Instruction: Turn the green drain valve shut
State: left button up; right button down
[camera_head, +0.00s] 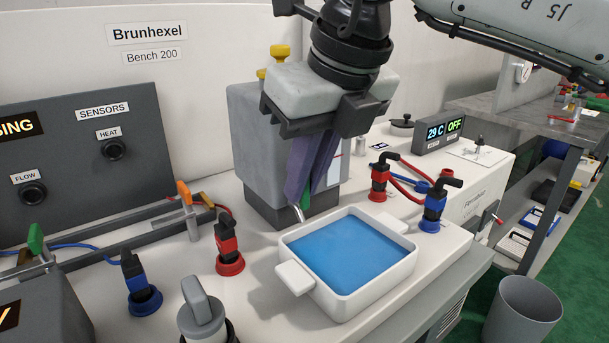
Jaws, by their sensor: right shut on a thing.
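My right gripper (312,165) reaches down from the top, its purple fingers shut on the green drain valve at the front of a grey tank (258,150). Only a small green piece of the drain valve (306,197) shows by the fingertips; the rest is hidden, so I cannot tell its angle. The tray holds blue liquid (345,250). My left gripper is not in view.
Another green handle (35,240) and an orange handle (186,192) stand on pipes at left. Red couplings (229,245) and blue couplings (137,283) stand on the bench. A display (440,133) reads 29 C, OFF. A grey bin (522,310) stands at lower right.

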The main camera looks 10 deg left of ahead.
jog(key=shift+d, duration=0.1)
jog(key=shift+w+d+f+m+g+y+p, duration=0.1)
jog(key=shift+w+d+m+g+y+p, duration=0.15)
jog(key=shift+g+y+p, duration=0.4)
jog(key=shift+w+d+f+m+g+y+p, duration=0.1)
jog(key=shift+w+d+m+g+y+p, duration=0.15)
jog(key=shift+g+y, duration=0.65)
jog(key=shift+w+d+f+m+g+y+p, duration=0.1)
jog(key=shift+w+d+m+g+y+p, duration=0.15)
jog(key=shift+g+y+p, duration=0.5)
jog(key=c, duration=1.8)
grip_release()
jog(key=shift+c, duration=0.2)
